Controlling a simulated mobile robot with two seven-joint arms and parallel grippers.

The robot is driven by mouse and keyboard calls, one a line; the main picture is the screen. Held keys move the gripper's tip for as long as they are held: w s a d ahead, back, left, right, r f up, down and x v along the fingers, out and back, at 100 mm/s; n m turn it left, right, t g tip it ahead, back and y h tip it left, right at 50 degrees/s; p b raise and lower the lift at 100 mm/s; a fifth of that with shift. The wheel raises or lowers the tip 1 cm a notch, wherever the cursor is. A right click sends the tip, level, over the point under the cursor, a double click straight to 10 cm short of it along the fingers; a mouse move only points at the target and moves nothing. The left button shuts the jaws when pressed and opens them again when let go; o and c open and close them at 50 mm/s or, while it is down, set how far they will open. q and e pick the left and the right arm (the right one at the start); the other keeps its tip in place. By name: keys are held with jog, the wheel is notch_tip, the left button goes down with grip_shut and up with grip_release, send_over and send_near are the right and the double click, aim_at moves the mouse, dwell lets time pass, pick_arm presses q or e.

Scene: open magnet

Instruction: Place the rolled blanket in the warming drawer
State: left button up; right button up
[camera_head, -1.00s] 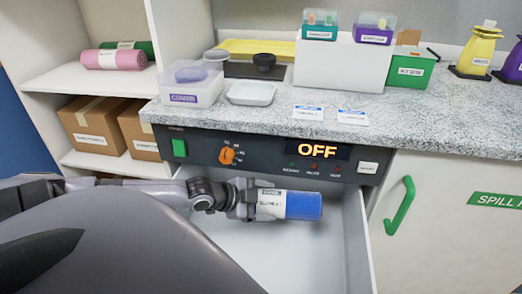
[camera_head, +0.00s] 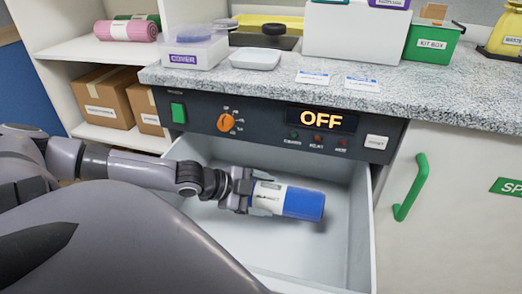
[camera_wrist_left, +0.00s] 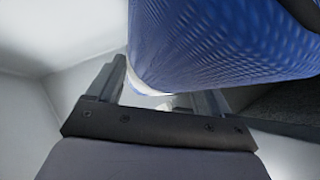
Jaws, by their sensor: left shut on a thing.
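The rolled blanket (camera_head: 303,203) is a blue roll with a white label band. My left gripper (camera_head: 250,193) is shut on its labelled left end and holds it roughly level, blue end to the right. The blanket appears over the open warming drawer (camera_head: 230,255); whether it touches the drawer floor I cannot tell. In the left wrist view the blue blanket (camera_wrist_left: 225,40) fills the upper middle, between the fingers of my left gripper (camera_wrist_left: 165,95), with pale drawer walls around. My right gripper is not in view.
The drawer front panel has a green switch (camera_head: 178,113), an orange knob (camera_head: 226,122) and a display (camera_head: 321,121) reading OFF. The speckled counter (camera_head: 290,88) overhangs behind. A cupboard with a green handle (camera_head: 411,187) stands right. A pink roll (camera_head: 126,31) lies on the left shelf.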

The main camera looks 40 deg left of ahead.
aim_at(263, 203)
pick_arm(q)
notch_tip(263, 203, down, 3)
jog(key=shift+w+f+b, duration=0.1)
jog(key=shift+b, duration=0.45)
jog(key=shift+f, duration=0.4)
notch_tip(263, 203, down, 3)
jog(key=shift+f+b, duration=0.15)
jog(key=shift+b, duration=1)
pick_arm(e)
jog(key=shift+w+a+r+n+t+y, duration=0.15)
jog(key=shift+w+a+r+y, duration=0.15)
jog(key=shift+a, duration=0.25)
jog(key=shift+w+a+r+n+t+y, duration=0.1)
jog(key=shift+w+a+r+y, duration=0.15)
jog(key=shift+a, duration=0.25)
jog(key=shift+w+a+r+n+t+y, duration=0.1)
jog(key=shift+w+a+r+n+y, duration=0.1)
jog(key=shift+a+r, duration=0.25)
pick_arm(q)
jog(key=o, duration=1.8)
jog(key=shift+f, duration=0.2)
jog(key=shift+c, duration=0.2)
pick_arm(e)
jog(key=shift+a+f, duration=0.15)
pick_arm(q)
jog(key=shift+r, duration=0.1)
